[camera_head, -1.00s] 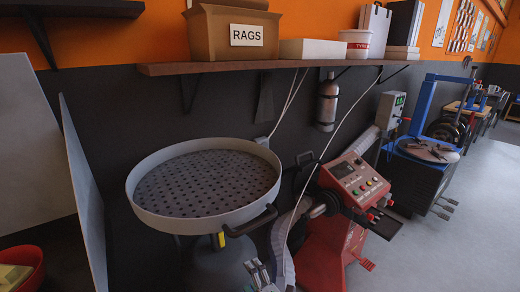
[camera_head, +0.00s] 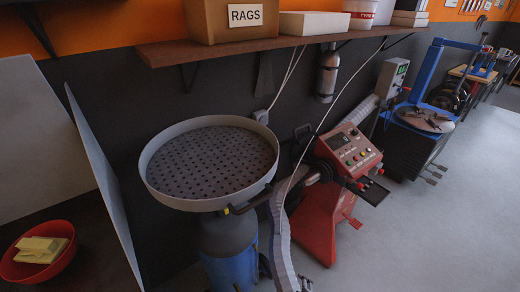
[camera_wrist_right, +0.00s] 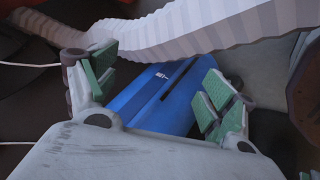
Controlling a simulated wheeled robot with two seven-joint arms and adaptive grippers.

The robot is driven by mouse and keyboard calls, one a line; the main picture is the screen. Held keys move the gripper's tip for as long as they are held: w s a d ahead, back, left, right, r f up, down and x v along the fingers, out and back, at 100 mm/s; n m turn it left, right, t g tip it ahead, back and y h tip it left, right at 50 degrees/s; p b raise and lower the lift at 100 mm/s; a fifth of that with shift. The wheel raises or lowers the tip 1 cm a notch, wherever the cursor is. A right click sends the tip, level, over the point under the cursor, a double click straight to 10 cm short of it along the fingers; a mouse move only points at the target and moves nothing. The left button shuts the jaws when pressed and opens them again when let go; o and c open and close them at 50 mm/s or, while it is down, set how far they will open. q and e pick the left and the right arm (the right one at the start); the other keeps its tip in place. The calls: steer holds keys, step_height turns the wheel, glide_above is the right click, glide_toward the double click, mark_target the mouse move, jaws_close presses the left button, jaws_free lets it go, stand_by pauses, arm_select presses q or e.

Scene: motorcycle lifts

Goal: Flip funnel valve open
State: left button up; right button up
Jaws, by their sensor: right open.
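The funnel is a round pale-rimmed pan (camera_head: 160,200) with a perforated dark plate, on top of a blue drum (camera_head: 232,268) in the head view. A black handle (camera_head: 248,202) sticks out at its front right. A small yellow piece (camera_head: 226,211) shows by the rim there; I cannot tell whether it is the valve. In the right wrist view my right gripper (camera_wrist_right: 160,85) is open, its green-padded fingers apart. The blue drum (camera_wrist_right: 155,98) shows beyond and between them, and nothing is held. My left gripper is out of view.
A grey corrugated hose (camera_head: 282,240) hangs right of the drum and crosses the wrist view above the fingers (camera_wrist_right: 200,28). A red machine (camera_head: 320,215) stands to the right. A red bowl (camera_head: 58,272) and leaning panels are left. A shelf (camera_head: 215,48) runs above. Open floor lies right.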

arm_select(q)
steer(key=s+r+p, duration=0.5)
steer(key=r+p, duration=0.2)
steer(key=p, duration=0.1)
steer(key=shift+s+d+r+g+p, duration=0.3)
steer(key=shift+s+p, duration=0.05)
steer(key=shift+p, duration=0.05)
arm_select(e)
steer(key=s+d+f+m+g, duration=0.2)
steer(key=s+d+f+m, duration=0.1)
steer(key=s, duration=0.8)
steer(key=s+d+f+m+g+h, duration=0.1)
steer(key=s+d+f+m+g, duration=0.1)
steer(key=s, duration=1)
steer(key=s+d+f+m+g+h, duration=0.1)
steer(key=s+d+f+m+g, duration=0.2)
steer(key=s, duration=0.9)
steer(key=shift+d+f+m, duration=0.35)
steer(key=shift+d+m, duration=0.45)
steer(key=shift+d, duration=0.35)
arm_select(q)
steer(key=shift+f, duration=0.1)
arm_select(e)
steer(key=shift+s+f, duration=0.1)
